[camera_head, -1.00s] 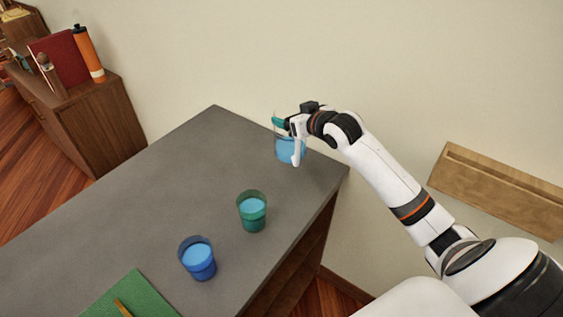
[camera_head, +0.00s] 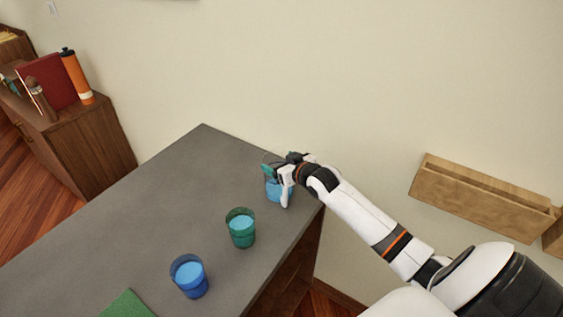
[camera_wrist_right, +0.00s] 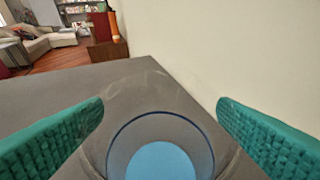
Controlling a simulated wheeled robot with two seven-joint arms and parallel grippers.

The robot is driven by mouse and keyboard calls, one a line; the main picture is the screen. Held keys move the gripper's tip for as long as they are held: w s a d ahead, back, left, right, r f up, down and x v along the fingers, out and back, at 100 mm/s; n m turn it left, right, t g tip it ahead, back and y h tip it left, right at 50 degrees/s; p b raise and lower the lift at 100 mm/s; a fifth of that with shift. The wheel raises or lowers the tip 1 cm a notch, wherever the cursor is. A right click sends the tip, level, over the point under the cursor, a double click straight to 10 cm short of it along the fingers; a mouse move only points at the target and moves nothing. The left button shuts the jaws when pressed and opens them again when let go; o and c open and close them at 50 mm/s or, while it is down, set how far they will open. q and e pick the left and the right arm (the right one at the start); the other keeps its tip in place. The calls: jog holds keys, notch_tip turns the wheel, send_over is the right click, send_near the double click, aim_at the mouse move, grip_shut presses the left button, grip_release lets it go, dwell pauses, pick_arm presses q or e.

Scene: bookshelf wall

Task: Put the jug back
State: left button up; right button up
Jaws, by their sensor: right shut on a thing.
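The jug (camera_head: 279,190) is clear with blue liquid in it. It is upright at the grey tabletop's far right end, near the wall; whether its base touches the top is hard to tell. My right gripper (camera_head: 277,176) is shut on it. In the right wrist view the jug's round rim and blue liquid (camera_wrist_right: 160,160) show between the two green finger pads. The fingers hide part of the jug in the head view. My left gripper is not in view.
A green cup (camera_head: 241,229) and a blue cup (camera_head: 190,277), both with blue liquid, stand nearer on the grey tabletop (camera_head: 130,225). A green book (camera_head: 128,306) lies at the front. A wooden wall holder (camera_head: 480,198) is at right. A brown cabinet (camera_head: 85,150) is at left.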

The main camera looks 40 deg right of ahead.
jog(key=o, duration=2)
jog(key=shift+f, duration=0.1)
jog(key=shift+c, duration=0.2)
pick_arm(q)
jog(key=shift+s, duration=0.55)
pick_arm(e)
jog(key=shift+s, duration=0.1)
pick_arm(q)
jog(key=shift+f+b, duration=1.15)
pick_arm(e)
jog(key=v, duration=1.2)
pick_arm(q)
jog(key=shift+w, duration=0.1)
